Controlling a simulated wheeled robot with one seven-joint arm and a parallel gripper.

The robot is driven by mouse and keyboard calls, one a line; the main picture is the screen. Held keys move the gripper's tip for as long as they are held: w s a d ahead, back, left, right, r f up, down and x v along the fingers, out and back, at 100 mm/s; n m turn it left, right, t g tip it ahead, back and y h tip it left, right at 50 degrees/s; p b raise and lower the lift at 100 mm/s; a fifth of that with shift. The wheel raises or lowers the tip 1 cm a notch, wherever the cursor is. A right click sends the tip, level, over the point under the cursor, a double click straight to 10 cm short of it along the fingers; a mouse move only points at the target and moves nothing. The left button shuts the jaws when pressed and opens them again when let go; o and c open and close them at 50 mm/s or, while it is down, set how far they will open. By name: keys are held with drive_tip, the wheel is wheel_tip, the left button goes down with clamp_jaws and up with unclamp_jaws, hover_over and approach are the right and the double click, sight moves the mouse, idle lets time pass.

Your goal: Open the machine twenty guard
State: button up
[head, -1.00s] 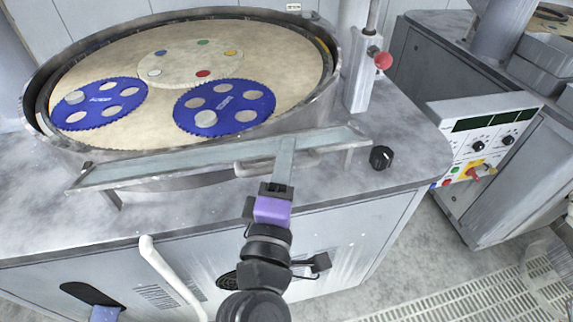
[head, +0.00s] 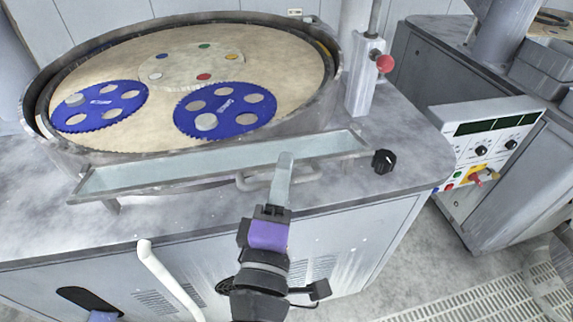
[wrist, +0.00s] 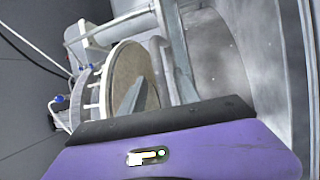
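The guard (head: 160,174) is a long, clear panel in a thin metal frame, along the front edge of the round polishing machine. It leans outward at a low angle. A grey bar handle (head: 245,185) runs along its front, partly hidden by my gripper. My gripper (head: 284,160) reaches up from below, its pale fingers crossing in front of the handle and the guard's right half. In the wrist view (wrist: 159,95) the two fingers look apart, with a pale part of the machine showing between them. Whether they touch the handle is unclear. No machine number is legible.
Two blue carriers (head: 225,109) lie on the tan platen (head: 190,60). A black knob (head: 384,161) and a red ball knob (head: 385,63) are right of the guard. A white curved pipe (head: 165,275) stands in front. A control panel (head: 487,145) is at right.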

drive_tip(key=s, duration=0.3)
drive_tip(key=s+b, duration=0.1)
drive_tip(key=shift+s+a+f, duration=0.3)
drive_tip(key=shift+s, duration=0.1)
drive_tip(key=s+a, duration=0.1)
drive_tip(key=s, duration=0.7)
drive_tip(key=shift+s, duration=0.35)
idle(0.4)
idle(0.7)
